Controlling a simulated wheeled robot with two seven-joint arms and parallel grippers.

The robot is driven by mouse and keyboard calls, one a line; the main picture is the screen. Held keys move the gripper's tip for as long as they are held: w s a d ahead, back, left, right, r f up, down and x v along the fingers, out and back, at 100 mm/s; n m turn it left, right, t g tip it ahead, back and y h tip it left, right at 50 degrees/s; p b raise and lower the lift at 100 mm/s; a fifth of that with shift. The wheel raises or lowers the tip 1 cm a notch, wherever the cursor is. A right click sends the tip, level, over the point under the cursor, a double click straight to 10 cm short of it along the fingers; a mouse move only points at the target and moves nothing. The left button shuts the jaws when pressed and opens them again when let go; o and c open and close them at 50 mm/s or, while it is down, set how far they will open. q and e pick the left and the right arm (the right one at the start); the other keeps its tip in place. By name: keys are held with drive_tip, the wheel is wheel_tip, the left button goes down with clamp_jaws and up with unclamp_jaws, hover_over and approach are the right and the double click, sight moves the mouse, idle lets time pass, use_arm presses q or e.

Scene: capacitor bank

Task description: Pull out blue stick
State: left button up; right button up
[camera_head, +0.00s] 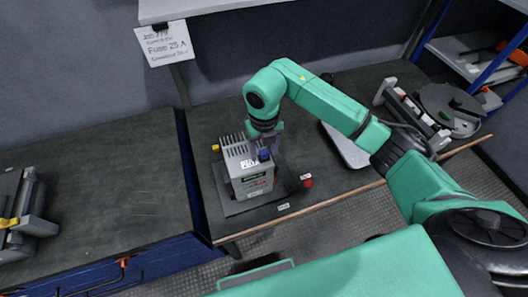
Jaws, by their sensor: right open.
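The blue stick shows as a short blue end (264,155) at the right upper edge of the grey capacitor unit (247,171). The unit has a finned top and stands on a dark plate on the workbench. My right gripper (272,150) points down at the unit's right side, right by the blue end. It is open, and I cannot tell whether its fingers touch the stick. The fingers are small and partly hidden by the wrist. My left gripper is not in view.
A yellow knob (215,147) is left of the unit and a red knob (308,183) right of it. A grey tray (346,146) lies behind my right arm. A dark round device (450,105) is at the right. The left bench (100,185) is mostly clear.

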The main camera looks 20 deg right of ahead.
sight(264, 151)
clamp_jaws()
idle(1.4)
drive_tip(key=shift+r, duration=0.1)
drive_tip(key=shift+r+p, duration=2)
drive_tip(key=shift+r, duration=0.95)
